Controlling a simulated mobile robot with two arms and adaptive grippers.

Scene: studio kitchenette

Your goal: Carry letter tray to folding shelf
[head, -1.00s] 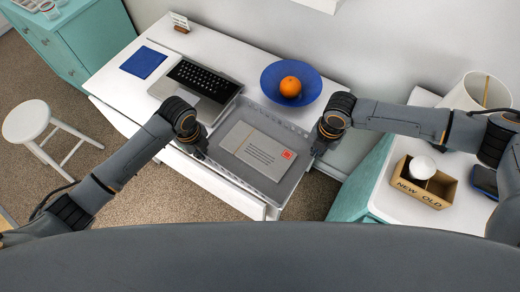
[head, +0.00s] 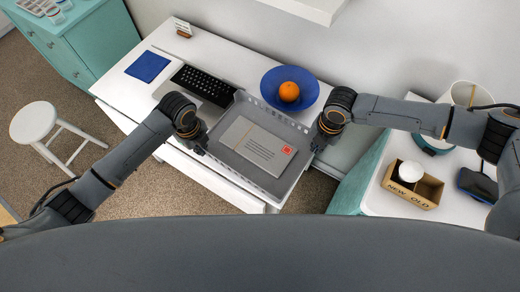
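The letter tray (head: 231,159) is grey with a slotted rim and sits at the front right of the white desk, between my two grippers. An envelope (head: 257,146) with a red stamp lies in it. My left gripper (head: 201,148) is at the tray's left side and my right gripper (head: 317,146) is at its right side. Both appear to touch the rim, but the fingers are too small and dark to tell whether they are closed on it. I cannot make out a folding shelf for certain.
A laptop (head: 203,84) lies close to the tray's left. A blue bowl (head: 270,84) with an orange (head: 289,92) stands behind it. At right, a white-topped cabinet holds a divided box (head: 412,188). A white stool (head: 34,122) stands on the carpet at left.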

